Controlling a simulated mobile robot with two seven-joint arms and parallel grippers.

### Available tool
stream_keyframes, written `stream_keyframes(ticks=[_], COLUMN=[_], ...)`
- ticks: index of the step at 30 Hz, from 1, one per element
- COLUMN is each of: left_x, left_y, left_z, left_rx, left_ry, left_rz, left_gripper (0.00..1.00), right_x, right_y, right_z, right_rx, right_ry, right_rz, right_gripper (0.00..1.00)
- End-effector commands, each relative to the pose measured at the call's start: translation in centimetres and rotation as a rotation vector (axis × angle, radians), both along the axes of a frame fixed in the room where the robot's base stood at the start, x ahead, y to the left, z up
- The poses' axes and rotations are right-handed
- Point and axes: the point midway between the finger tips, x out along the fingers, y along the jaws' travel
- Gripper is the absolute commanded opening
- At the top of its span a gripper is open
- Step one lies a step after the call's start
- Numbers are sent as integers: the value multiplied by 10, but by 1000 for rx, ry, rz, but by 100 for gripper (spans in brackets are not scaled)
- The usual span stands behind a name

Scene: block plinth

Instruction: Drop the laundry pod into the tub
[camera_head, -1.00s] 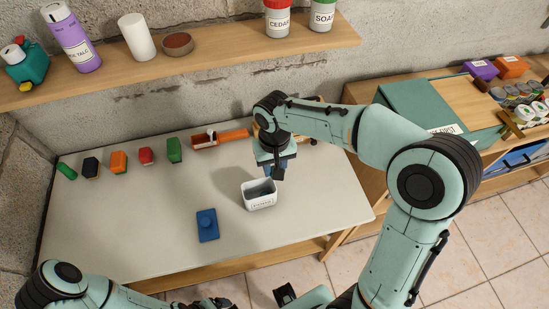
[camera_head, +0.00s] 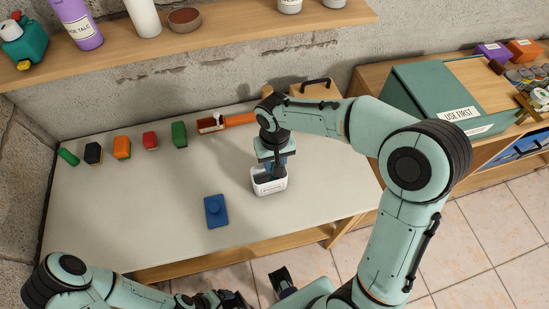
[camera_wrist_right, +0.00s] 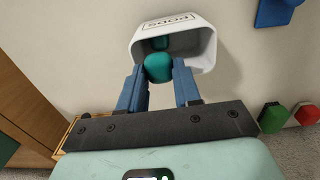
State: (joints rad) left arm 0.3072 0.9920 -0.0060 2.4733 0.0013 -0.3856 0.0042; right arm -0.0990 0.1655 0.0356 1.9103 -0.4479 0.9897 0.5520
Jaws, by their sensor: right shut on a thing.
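The white tub (camera_head: 270,187), labelled PODS, stands open on the light table; it also shows in the right wrist view (camera_wrist_right: 203,45). My right gripper (camera_head: 272,170) points down at the tub's mouth. In the right wrist view its blue fingers are shut on a rounded teal laundry pod (camera_wrist_right: 158,69), which overlaps the tub's opening. A blue lid-like piece with a knob (camera_head: 215,211) lies left of the tub. My left gripper (camera_head: 228,299) is at the bottom edge, partly cut off, its jaws unclear.
Several small coloured blocks and brushes (camera_head: 122,148) line the table's back left. An orange-handled tool (camera_head: 225,121) lies behind the tub. A shelf (camera_head: 230,37) with bottles runs above. A green box (camera_head: 430,95) sits on the right cabinet. The table's front left is clear.

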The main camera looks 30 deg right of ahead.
Motion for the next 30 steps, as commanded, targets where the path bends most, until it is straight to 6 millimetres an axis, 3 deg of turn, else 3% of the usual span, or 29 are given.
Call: stream_keyframes(ticks=[9, 10, 12, 13, 23, 30], left_x=[-1, -1, -1, -1, -1, 1], left_y=[0, 0, 0, 0, 0, 0], left_z=[-3, -3, -3, -3, -3, 3], left_rx=[0, 0, 0, 0, 0, 1], left_ry=[1, 1, 1, 1, 1, -2], left_rz=[0, 0, 0, 0, 0, 0], left_gripper=[88, 88, 88, 88, 88, 88], right_x=[1, 1, 1, 1, 1, 2], right_y=[0, 0, 0, 0, 0, 0], right_z=[-5, -4, -4, -4, -1, 37], right_rx=[1, 0, 1, 1, 0, 1], right_ry=[-2, -2, -2, -2, -3, -8], right_rz=[0, 0, 0, 0, 0, -1], right_gripper=[4, 36, 59, 62, 62, 62])
